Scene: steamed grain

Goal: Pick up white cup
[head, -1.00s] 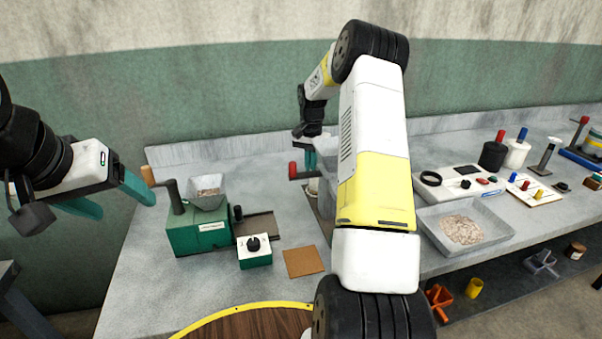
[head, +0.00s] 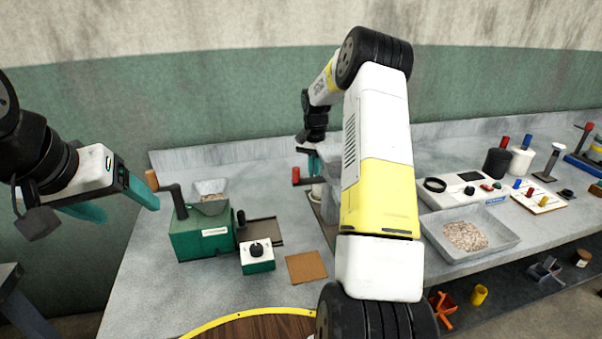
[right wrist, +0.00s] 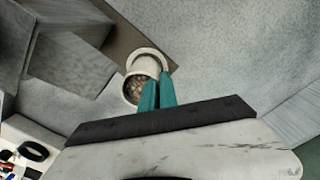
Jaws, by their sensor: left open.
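The white cup (right wrist: 133,93) shows in the right wrist view with brown grainy contents and a pale curved handle (right wrist: 150,55). My right gripper (right wrist: 158,92) has its teal fingers close together at the cup's handle side, with the handle running in to them. In the head view a small part of the white cup (head: 317,191) shows below the right gripper (head: 313,166), and my own forearm hides much around it. My left gripper (head: 125,203) is open and empty, in the air at the left.
A green mill (head: 200,240) with a crank and a green switch box (head: 257,258) stand left of the cup. A brown square mat (head: 306,267) lies in front. Grey metal containers (right wrist: 70,70) stand close to the cup. A grain tray (head: 500,240) is at the right.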

